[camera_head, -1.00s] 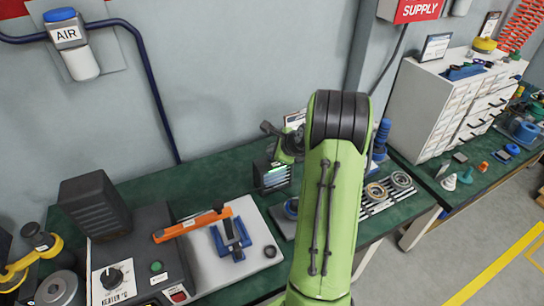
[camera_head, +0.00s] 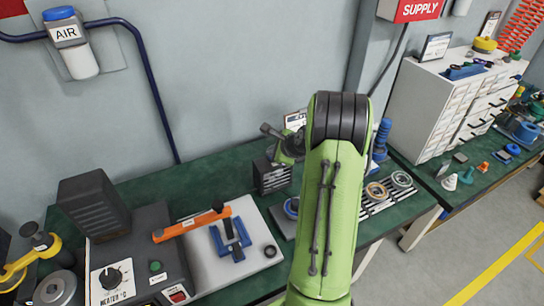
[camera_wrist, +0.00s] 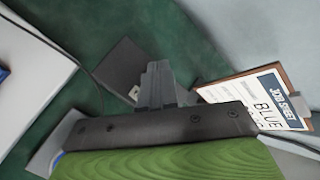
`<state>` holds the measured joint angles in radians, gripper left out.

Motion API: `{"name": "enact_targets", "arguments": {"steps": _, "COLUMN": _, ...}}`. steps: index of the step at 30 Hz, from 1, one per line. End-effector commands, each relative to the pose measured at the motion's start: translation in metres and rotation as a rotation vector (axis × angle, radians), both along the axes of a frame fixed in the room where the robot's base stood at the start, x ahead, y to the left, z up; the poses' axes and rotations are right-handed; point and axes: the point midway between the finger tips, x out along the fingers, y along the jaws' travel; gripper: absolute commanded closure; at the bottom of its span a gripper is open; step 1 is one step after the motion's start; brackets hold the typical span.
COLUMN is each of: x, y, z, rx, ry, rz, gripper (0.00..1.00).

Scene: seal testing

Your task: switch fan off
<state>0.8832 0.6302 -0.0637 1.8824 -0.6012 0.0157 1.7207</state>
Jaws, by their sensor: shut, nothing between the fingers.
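A small black box with a slatted front, which looks like the fan (camera_head: 272,176), stands on the green bench just left of my arm. Its slats are dull grey and unlit. In the wrist view a dark flat face, probably the same box (camera_wrist: 120,66), lies just beyond and left of the fingertips. My gripper (camera_wrist: 157,68) is shut and empty, its fingers together. I cannot tell whether the fingertips touch the box.
A clipboard job sheet (camera_wrist: 262,100) is close to the right of my gripper. A heater unit (camera_head: 135,255) and a white plate (camera_head: 225,268) with an orange-handled tool (camera_head: 192,225) stand left. Bearing rings (camera_head: 376,191) lie right of my arm. The wall is behind.

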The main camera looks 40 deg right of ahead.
Motion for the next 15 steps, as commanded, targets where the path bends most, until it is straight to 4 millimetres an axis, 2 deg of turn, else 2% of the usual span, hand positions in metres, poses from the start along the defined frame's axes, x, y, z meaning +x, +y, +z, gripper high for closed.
{"name": "enact_targets", "arguments": {"steps": 7, "x": 0.0, "y": 0.0, "z": 0.01, "rx": 0.001, "ry": 0.001, "rz": -0.001, "gripper": 1.0}}
{"name": "enact_targets", "arguments": {"steps": 15, "x": 0.0, "y": 0.0, "z": 0.01, "rx": 0.001, "ry": 0.001, "rz": -0.001, "gripper": 1.0}}
